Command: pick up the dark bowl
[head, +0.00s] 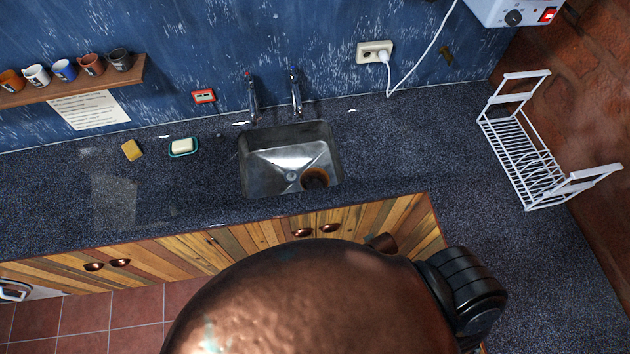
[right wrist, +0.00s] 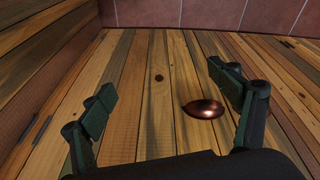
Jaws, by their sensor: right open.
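A small round dark bowl (head: 317,181) with a brown inside sits in the steel sink, toward its lower right corner in the head view. My right gripper (right wrist: 160,80) shows in its wrist view, with its two fingers wide apart and nothing between them. It faces wooden cabinet planks, and a copper cup-shaped pull (right wrist: 205,109) lies near its right finger. The bowl does not show in the right wrist view. I cannot make out the right gripper in the head view. My left gripper is not in view.
A large copper-coloured rounded shape (head: 310,300) blocks the lower middle of the head view. The sink (head: 262,178) has two taps behind it. A soap dish (head: 184,154) and yellow sponge (head: 131,150) lie left; a white dish rack (head: 530,165) stands right. The counter between is clear.

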